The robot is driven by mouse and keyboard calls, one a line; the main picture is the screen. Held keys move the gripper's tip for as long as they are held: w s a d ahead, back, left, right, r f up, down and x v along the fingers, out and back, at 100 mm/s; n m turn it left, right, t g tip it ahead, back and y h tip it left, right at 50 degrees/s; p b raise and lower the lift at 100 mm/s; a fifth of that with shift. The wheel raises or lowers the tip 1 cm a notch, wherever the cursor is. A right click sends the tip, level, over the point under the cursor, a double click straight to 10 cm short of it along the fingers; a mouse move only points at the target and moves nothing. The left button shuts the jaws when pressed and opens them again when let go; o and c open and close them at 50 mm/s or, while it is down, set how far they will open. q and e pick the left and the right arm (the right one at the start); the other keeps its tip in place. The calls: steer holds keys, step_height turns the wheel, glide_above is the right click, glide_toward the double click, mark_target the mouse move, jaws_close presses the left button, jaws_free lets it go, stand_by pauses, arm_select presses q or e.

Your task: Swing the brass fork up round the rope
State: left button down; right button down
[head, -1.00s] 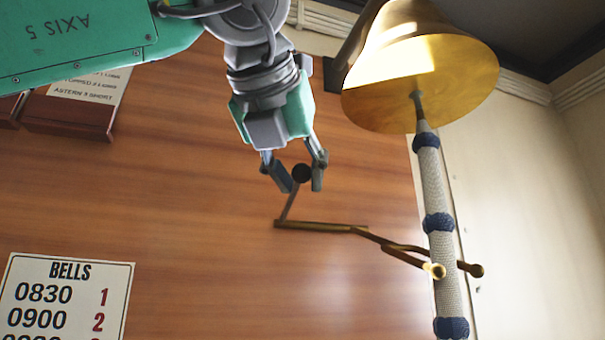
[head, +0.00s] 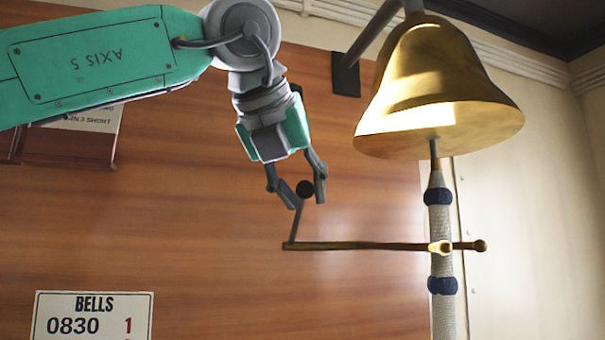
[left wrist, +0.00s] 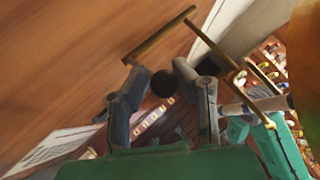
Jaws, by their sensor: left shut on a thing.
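The brass fork (head: 350,246) sticks out in front of the wood panel and lies about level. Its black knob (head: 305,189) is on a short crank above the fork's left end. My left gripper (head: 306,195) is shut on this knob, which also shows in the left wrist view (left wrist: 163,84). The pale rope (head: 441,225) with dark blue bands hangs from the bell. At the fork's right end, one brass tip shows in front of the rope and another to its right; the rope seems to lie between the prongs. My right gripper is not in view.
The brass bell (head: 440,95) hangs above the rope, close to the right of my left gripper. A BELLS sign (head: 92,318) is low on the panel at left, and a brown-framed notice (head: 75,140) is behind my left arm.

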arm_select(q)
steer(key=shift+r, duration=0.4)
steer(key=c, duration=1.3)
jaws_free()
steer(key=shift+s+d+f, duration=0.1)
steer(key=shift+d, duration=0.05)
steer(key=v, duration=1.1)
steer(key=shift+s+a+r, duration=0.25)
